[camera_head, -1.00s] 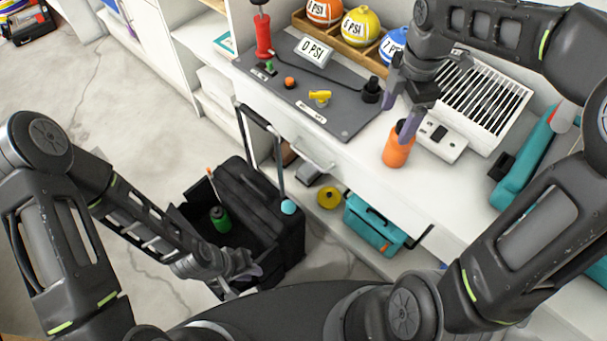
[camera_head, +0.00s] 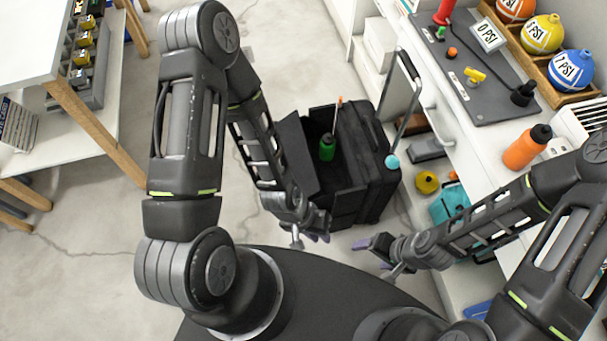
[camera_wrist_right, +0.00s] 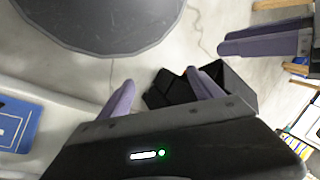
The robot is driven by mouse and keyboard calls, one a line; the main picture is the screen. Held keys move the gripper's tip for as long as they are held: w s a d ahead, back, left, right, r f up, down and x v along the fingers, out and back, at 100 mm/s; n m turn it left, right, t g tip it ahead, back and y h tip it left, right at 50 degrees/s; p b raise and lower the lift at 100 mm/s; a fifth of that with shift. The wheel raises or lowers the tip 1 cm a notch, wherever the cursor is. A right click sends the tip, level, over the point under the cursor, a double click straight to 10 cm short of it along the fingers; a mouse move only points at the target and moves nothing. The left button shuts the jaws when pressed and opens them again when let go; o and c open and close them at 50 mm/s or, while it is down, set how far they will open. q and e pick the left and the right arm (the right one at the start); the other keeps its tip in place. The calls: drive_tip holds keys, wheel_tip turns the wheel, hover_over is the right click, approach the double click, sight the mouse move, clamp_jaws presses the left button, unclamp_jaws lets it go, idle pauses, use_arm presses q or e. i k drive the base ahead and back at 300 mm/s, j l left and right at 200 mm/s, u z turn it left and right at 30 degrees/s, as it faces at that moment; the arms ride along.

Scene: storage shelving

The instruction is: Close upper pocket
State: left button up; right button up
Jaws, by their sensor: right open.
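A black wheeled suitcase (camera_head: 368,160) stands on the floor, its handle pulled up. Its upper pocket is open, with the dark flap (camera_head: 296,155) swung out to the left. A green bottle (camera_head: 327,147) and a thin orange-tipped stick (camera_head: 337,112) show in the opening. My left gripper (camera_head: 318,236) is low in front of the suitcase; its fingers also show in the right wrist view (camera_wrist_right: 268,38), but their gap is unclear. My right gripper (camera_head: 372,254) is open and empty, right of the left one and apart from the suitcase. The suitcase also shows in the right wrist view (camera_wrist_right: 172,92).
The white workbench (camera_head: 470,150) on the right holds an orange bottle (camera_head: 526,147) and a grey panel (camera_head: 478,85). A yellow roll (camera_head: 427,183) and a teal box (camera_head: 452,208) lie beneath it. A white table (camera_head: 45,40) stands at left. Floor left of the suitcase is clear.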

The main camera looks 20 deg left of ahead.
sight(295, 132)
drive_tip(key=k+j+z, duration=0.2)
drive_tip(key=k+j, duration=0.15)
drive_tip(key=j, duration=0.4)
drive_tip(key=k+j+z, duration=0.2)
drive_tip(key=k+j, duration=0.2)
drive_tip(key=j, duration=0.35)
drive_tip(key=k+j+z, duration=0.25)
drive_tip(key=k+j, duration=0.2)
drive_tip(key=j, duration=0.2)
drive_tip(key=k+j+z, duration=0.2)
drive_tip(key=k+j, duration=0.3)
